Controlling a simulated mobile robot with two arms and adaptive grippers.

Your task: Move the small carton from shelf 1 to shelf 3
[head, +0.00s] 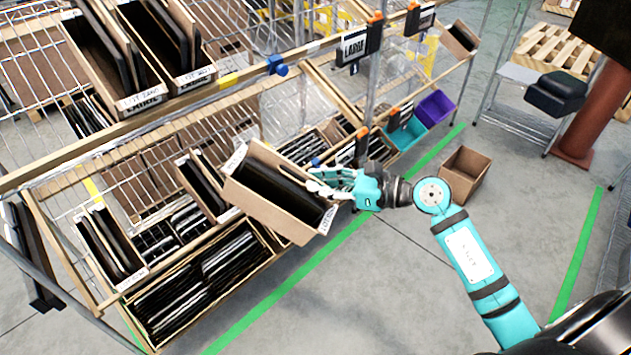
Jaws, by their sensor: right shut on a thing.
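My right gripper (330,183) is shut on the right end of a brown carton (262,218). The carton is tilted and holds dark flat items. It hangs in front of the rack's lower shelf, over its front edge, and hides part of what lies behind. Whether it touches the shelf I cannot tell. Other cartons stand on the rack: a narrow one (203,187) just left of the held carton, and large ones (150,92) with labels on the upper shelf. My left gripper does not show. Shelf numbers cannot be read.
The wire rack's lower shelf (70,255) holds several more filled cartons. Black signs with orange clips, one reading LARGE (352,46), hang on the rack. A purple bin (436,108) and a teal bin (405,134) stand farther back. An open box (463,172) is behind my right arm. The floor in front is clear.

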